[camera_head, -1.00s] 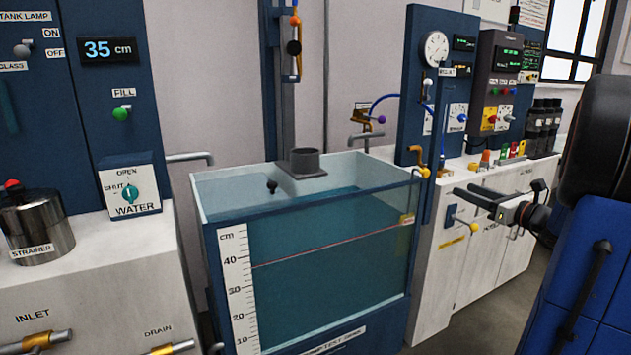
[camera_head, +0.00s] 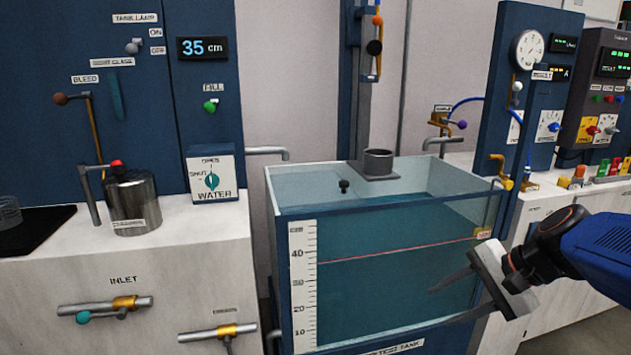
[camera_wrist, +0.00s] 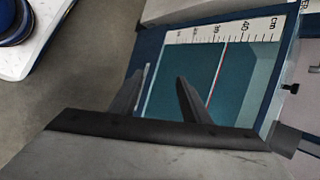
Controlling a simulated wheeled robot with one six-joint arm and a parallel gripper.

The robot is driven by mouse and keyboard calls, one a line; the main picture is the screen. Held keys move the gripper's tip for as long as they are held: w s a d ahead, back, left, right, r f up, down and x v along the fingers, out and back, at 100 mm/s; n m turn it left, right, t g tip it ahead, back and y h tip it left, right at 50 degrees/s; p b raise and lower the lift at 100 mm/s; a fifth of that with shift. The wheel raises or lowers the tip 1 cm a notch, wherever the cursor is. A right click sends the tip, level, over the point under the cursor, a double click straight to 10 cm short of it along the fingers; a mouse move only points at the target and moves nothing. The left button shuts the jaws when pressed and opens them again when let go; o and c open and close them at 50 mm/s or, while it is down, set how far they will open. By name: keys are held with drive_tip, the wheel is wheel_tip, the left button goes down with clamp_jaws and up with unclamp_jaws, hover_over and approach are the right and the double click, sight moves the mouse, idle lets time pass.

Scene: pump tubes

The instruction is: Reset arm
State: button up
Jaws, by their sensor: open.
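My gripper (camera_head: 452,287) is at the right of the head view, in front of the right part of the glass water tank (camera_head: 375,270). Its two fingers are spread apart with nothing between them. In the wrist view the fingers of my gripper (camera_wrist: 158,92) point toward the tank front (camera_wrist: 200,70), whose scale and red line show sideways. I cannot tell how far the fingertips are from the glass.
A white cabinet with the inlet valve (camera_head: 105,308) and drain valve (camera_head: 217,332) stands at left. A metal strainer (camera_head: 132,203) sits on it. The water knob (camera_head: 211,180) is beside the tank. Instrument panels (camera_head: 530,90) stand at right. Floor (camera_wrist: 75,75) shows in the wrist view.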

drive_tip(key=s+d+f+n+h, duration=0.1)
drive_tip(key=s+f+n+h, duration=0.1)
drive_tip(key=s+n, duration=0.4)
drive_tip(key=s+d+f+n+h, duration=0.1)
drive_tip(key=s+n+h, duration=0.2)
drive_tip(key=s+n, duration=0.2)
drive_tip(key=shift+s+f+n+h, duration=0.35)
drive_tip(key=shift+s+n+h, duration=0.05)
drive_tip(key=shift+n, duration=0.1)
